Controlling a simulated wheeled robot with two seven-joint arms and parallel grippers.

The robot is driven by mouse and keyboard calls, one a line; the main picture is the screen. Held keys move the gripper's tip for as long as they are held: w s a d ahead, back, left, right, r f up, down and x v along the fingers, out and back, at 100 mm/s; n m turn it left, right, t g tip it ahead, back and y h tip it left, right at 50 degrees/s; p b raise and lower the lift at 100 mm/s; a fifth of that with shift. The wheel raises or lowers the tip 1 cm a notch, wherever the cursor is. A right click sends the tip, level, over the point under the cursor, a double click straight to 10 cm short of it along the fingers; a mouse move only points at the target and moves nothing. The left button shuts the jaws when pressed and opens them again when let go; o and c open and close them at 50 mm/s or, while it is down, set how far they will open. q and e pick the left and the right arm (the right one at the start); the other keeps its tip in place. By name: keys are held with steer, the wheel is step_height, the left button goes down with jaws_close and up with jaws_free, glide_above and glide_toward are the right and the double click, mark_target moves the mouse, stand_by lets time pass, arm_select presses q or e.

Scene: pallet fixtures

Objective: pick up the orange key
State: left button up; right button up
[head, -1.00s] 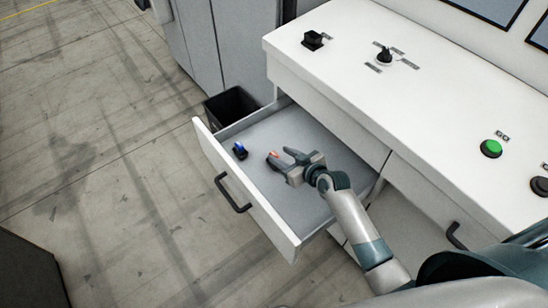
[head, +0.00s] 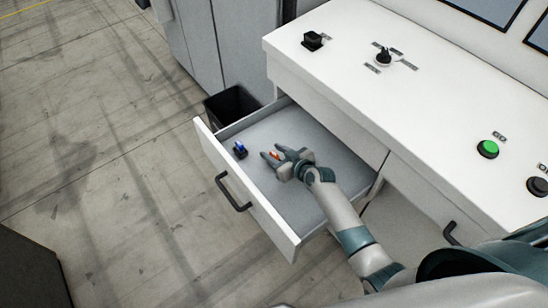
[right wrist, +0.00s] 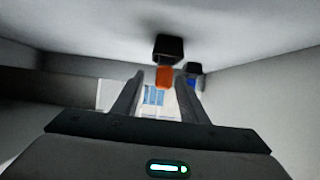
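The orange key (head: 275,156) lies in the open drawer (head: 258,203). In the right wrist view the orange key (right wrist: 164,77) shows an orange part joined to a black block. My right gripper (head: 270,151) is open inside the drawer, its fingers on either side of the orange part in the picture. In the right wrist view my right gripper (right wrist: 160,78) shows a gap on both sides of the orange part; I cannot tell whether it is fully between the fingertips. My left gripper is not in view.
A blue key (head: 240,150) lies nearer the drawer front, and the blue key also shows in the right wrist view (right wrist: 193,82). The drawer walls surround the gripper. The white console top (head: 365,55) overhangs the drawer's back. A black bin (head: 231,104) stands beyond the drawer.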

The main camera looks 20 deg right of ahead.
mark_target(271, 152)
steer(key=shift+x, duration=1.7)
steer(key=shift+s+a+f, duration=0.1)
steer(key=shift+s, duration=0.05)
jaws_close()
